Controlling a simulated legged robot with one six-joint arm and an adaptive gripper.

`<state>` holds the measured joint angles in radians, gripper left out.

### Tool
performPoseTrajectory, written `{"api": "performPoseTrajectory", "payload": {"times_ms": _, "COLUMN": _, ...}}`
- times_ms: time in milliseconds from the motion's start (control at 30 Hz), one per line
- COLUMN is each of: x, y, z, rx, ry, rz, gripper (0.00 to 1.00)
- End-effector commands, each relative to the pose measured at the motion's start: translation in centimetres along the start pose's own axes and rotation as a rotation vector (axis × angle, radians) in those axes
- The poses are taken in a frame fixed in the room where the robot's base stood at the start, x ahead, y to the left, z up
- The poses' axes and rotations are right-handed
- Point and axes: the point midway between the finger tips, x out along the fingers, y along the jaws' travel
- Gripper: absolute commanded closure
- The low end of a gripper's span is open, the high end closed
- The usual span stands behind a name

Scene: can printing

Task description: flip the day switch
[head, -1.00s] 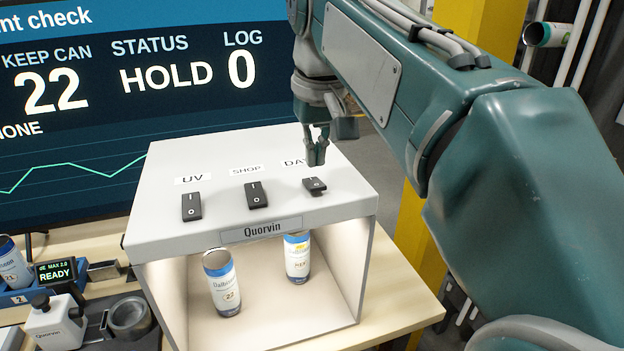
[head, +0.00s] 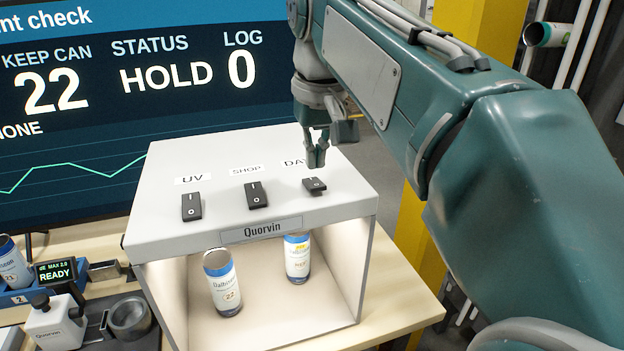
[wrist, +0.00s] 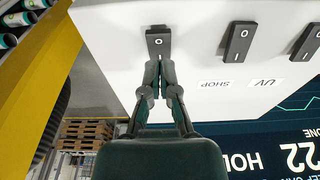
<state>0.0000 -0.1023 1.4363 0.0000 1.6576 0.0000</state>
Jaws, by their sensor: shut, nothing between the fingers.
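The day switch (head: 314,185) is a black rocker on the right of the white light box's top. Its label is partly covered by my gripper in the head view. My gripper (head: 316,158) is shut and empty, pointing down just above and behind this switch. In the wrist view the closed fingertips (wrist: 160,64) lie at the near end of the day switch (wrist: 158,40), covering part of it. I cannot tell whether they touch it. The UV switch (head: 191,207) and the shop switch (head: 256,195) stand to the left in the head view.
The light box (head: 262,234) holds two cans (head: 222,284) (head: 297,258) inside. A large screen (head: 90,110) stands behind it and reads HOLD. A small device showing READY (head: 56,271) sits at left. A yellow post (head: 420,215) stands at right.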

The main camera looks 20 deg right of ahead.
Motion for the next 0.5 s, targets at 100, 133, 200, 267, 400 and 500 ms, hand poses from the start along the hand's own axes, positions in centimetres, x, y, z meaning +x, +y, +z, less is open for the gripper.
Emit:
{"api": "performPoseTrajectory", "payload": {"times_ms": 100, "x": 0.14, "y": 0.0, "z": 0.03, "rx": 0.0, "ry": 0.0, "rz": 0.0, "gripper": 1.0}}
{"api": "performPoseTrajectory", "payload": {"times_ms": 133, "x": 0.17, "y": 0.0, "z": 0.04, "rx": 0.0, "ry": 0.0, "rz": 0.0, "gripper": 1.0}}
{"api": "performPoseTrajectory", "payload": {"times_ms": 200, "x": 0.26, "y": 0.0, "z": 0.05, "rx": 0.0, "ry": 0.0, "rz": 0.0, "gripper": 1.0}}
{"api": "performPoseTrajectory", "payload": {"times_ms": 267, "x": 0.33, "y": 0.0, "z": 0.06, "rx": 0.0, "ry": 0.0, "rz": 0.0, "gripper": 1.0}}
{"api": "performPoseTrajectory", "payload": {"times_ms": 400, "x": 0.51, "y": 0.0, "z": 0.09, "rx": 0.0, "ry": 0.0, "rz": 0.0, "gripper": 1.0}}
{"api": "performPoseTrajectory", "payload": {"times_ms": 500, "x": 0.65, "y": 0.0, "z": 0.11, "rx": 0.0, "ry": 0.0, "rz": 0.0, "gripper": 1.0}}
